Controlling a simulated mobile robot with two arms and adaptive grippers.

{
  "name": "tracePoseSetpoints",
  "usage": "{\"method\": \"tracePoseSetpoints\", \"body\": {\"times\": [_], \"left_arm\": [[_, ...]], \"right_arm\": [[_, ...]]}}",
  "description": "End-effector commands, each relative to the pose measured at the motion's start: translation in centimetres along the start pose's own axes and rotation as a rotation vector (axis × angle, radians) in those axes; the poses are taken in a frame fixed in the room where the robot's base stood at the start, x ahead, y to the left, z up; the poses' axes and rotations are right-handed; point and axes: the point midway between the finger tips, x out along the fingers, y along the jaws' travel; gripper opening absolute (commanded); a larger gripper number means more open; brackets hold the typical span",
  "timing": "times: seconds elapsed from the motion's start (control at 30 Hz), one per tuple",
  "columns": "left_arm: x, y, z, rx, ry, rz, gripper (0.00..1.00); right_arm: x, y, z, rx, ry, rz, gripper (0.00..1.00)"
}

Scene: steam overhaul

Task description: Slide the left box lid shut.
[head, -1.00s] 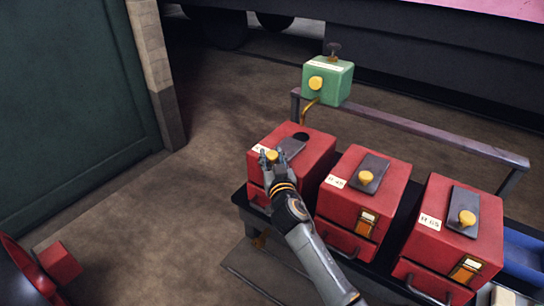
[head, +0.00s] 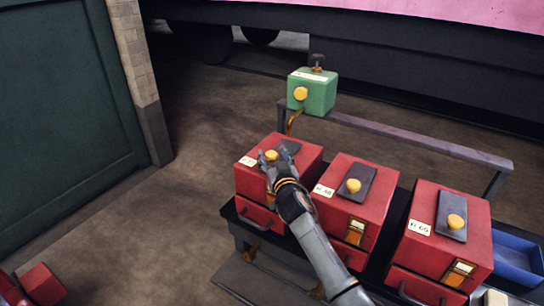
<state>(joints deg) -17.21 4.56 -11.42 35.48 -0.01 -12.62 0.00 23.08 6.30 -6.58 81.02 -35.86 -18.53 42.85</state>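The left red box (head: 308,162) stands at the left end of the row. Its dark sliding lid (head: 291,146) lies on its top towards the back, with a yellow knob (head: 271,155) at the front; no hole shows beside it. My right gripper (head: 272,160) is at the knob, with fingers on both sides of it. Whether the fingers press on the knob cannot be told, and they and the hand hide part of the lid and box top. My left gripper is not in view.
A middle red box (head: 379,178) and a right red box (head: 475,213), each with a lid and yellow knob, stand to the right on a dark bench (head: 238,222). A green box (head: 319,94) sits behind by a rail (head: 420,140). A blue tray (head: 518,258) is at far right.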

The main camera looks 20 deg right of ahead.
Motion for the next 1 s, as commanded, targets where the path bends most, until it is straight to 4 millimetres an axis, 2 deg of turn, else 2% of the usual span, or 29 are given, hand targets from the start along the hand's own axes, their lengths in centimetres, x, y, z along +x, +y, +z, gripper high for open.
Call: {"method": "tracePoseSetpoints", "body": {"times": [0.23, 0.37, 0.47, 0.8, 1.0], "left_arm": [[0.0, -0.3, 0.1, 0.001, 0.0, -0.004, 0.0], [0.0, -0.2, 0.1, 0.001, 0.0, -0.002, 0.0], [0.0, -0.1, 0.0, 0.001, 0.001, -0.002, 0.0], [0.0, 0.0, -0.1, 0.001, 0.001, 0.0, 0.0], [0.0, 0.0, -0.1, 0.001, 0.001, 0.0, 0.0]], "right_arm": [[-0.1, -0.1, -0.1, 0.001, 0.001, -0.003, 0.58], [-1.0, -0.2, 0.0, 0.003, 0.002, -0.003, 0.58], [-2.4, -0.1, 0.0, 0.002, 0.001, -0.003, 0.58], [-8.9, 0.0, 0.1, 0.003, 0.0, -0.001, 0.58], [-11.4, 0.0, 0.1, 0.002, 0.0, 0.0, 0.58]]}}
